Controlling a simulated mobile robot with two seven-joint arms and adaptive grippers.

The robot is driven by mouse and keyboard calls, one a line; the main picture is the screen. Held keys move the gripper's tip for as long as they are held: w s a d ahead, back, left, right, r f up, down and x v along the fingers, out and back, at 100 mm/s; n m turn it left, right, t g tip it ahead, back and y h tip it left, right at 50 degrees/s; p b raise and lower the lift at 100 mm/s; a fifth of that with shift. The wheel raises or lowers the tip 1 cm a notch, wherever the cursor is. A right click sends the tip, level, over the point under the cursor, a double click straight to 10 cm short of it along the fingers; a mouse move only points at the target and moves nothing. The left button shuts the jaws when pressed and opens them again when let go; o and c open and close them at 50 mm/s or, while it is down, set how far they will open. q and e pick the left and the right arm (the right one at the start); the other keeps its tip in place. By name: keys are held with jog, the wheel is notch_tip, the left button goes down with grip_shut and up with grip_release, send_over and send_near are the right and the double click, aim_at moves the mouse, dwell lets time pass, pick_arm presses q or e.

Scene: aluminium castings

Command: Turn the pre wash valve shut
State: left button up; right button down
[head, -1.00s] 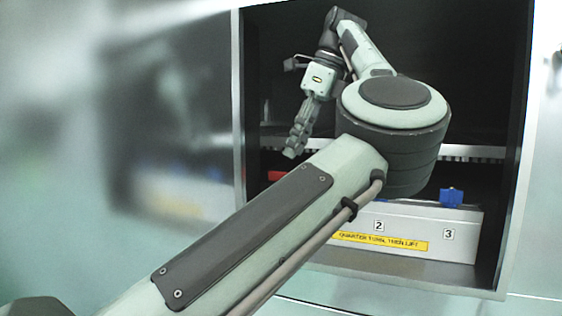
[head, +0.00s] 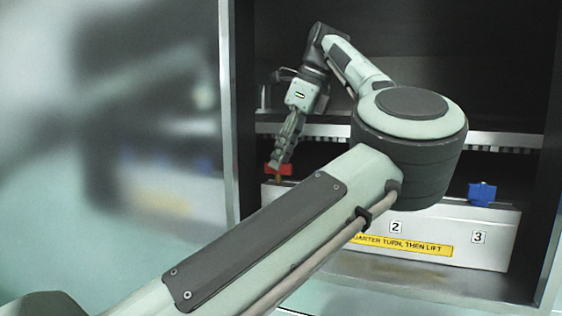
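A red valve handle (head: 284,170) on a brass-coloured stem sits at the left end of a white box (head: 480,222) inside a dark cabinet. A blue valve handle (head: 482,193) sits at the right end, above label 3. No visible label names the pre wash valve. My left gripper (head: 276,162) points down with its fingertips at the red handle, overlapping its left part in the picture. I cannot tell whether they touch it or how far apart the fingers are. My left arm hides the middle of the box. My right gripper is out of view.
The cabinet's metal left edge (head: 229,120) is close to the left of my gripper. A slotted metal rail (head: 500,140) runs across behind the valves. A yellow label (head: 410,246) on the box front reads about a quarter turn, then lift.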

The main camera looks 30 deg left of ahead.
pick_arm(q)
jog(key=shift+a+f, duration=0.15)
jog(key=shift+f, duration=0.3)
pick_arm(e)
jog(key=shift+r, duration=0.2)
pick_arm(q)
jog(key=shift+c, duration=0.5)
grip_shut()
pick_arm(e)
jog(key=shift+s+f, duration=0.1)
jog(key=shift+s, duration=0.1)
